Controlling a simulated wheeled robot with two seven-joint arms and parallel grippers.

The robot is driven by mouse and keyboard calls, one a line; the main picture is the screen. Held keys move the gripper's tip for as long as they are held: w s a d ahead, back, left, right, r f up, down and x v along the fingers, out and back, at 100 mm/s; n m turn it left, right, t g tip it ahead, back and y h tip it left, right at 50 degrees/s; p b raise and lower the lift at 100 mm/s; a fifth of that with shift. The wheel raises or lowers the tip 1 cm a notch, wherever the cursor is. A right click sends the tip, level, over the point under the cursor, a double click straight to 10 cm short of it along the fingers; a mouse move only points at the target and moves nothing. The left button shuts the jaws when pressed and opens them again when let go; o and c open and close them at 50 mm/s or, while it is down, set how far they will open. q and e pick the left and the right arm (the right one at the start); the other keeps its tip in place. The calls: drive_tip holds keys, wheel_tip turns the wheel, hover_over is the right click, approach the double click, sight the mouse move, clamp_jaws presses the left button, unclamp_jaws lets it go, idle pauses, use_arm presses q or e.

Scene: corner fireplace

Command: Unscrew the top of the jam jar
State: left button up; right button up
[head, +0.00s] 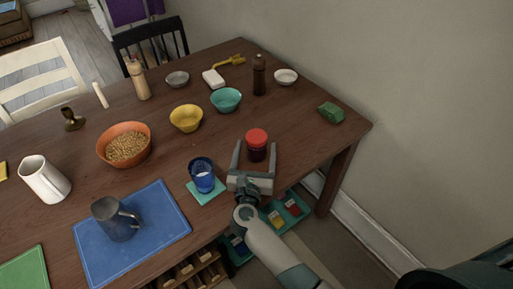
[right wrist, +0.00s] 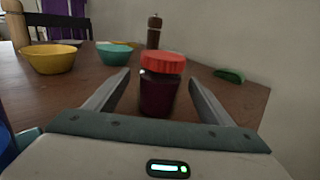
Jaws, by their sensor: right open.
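The jam jar (head: 257,153) stands upright on the wooden table near its front right edge. It is dark purple-red with a red top (head: 256,137) on it. In the right wrist view the jar (right wrist: 158,95) stands between the two fingers, with its red top (right wrist: 163,63) above finger height. My right gripper (head: 256,150) is open, one finger on each side of the jar, with a gap showing on both sides in the right wrist view. My left gripper is in neither view.
A blue cup (head: 202,179) on a teal coaster (head: 219,193) stands just left of my right gripper. A teal bowl (head: 226,99), a brown pepper mill (head: 259,75) and a green item (head: 331,112) lie beyond. The table (head: 300,140) is clear right of the jar.

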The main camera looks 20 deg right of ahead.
sight(255, 144)
idle(0.4)
drive_tip(key=c, duration=1.4)
drive_tip(key=shift+c, duration=0.2)
drive_tip(key=shift+r, duration=0.15)
drive_tip(key=shift+o, duration=0.2)
drive_tip(key=shift+r, duration=0.55)
wheel_tip(255, 144, up, 2)
drive_tip(key=shift+r, duration=0.25)
drive_tip(key=s+d+r, duration=0.7)
drive_tip(key=s+d, duration=0.1)
drive_tip(key=shift+s, duration=0.3)
drive_tip(key=shift+r, duration=0.1)
